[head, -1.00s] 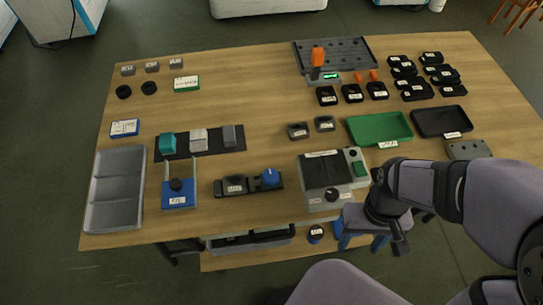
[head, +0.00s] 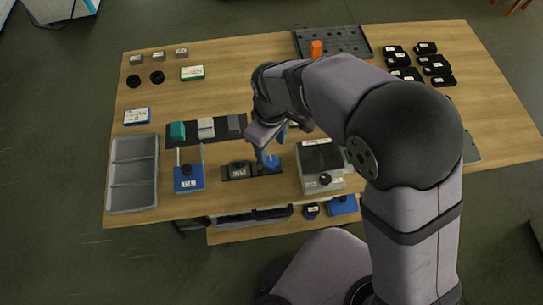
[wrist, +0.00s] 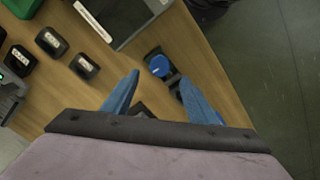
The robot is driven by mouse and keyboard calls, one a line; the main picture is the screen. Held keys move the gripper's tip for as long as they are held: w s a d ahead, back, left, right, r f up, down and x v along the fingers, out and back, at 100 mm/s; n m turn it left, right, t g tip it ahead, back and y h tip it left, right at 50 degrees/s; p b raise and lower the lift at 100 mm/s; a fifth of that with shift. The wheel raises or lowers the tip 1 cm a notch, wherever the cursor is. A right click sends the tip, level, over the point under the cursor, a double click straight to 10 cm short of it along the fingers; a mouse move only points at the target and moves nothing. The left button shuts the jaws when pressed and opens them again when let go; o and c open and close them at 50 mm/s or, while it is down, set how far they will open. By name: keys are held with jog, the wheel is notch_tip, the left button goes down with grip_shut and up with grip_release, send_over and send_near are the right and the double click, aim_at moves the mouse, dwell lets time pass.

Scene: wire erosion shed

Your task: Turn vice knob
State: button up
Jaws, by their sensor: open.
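A dark low fixture (head: 238,170) with a round blue knob (head: 272,161) at its right end lies near the table's front edge. The blue knob also shows in the wrist view (wrist: 158,66), with a pale mark on top. My gripper (head: 268,154) points down close over the knob in the head view. In the wrist view my gripper (wrist: 159,76) is open, its two blue fingers spread with the knob seen between the tips. I cannot tell whether they touch it. Part of the fixture is hidden by the fingers.
A grey box with a dark top (head: 320,158) stands just right of the fixture. A blue stand with a black knob (head: 188,178) is to its left, and a grey tray (head: 133,175) farther left. A dark strip (head: 220,129) with several blocks lies behind.

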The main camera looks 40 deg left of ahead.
aim_at(271, 162)
jog(key=shift+f, duration=0.1)
jog(key=shift+f+p, duration=0.8)
jog(key=shift+f, duration=2.75)
jog(key=c, duration=1.1)
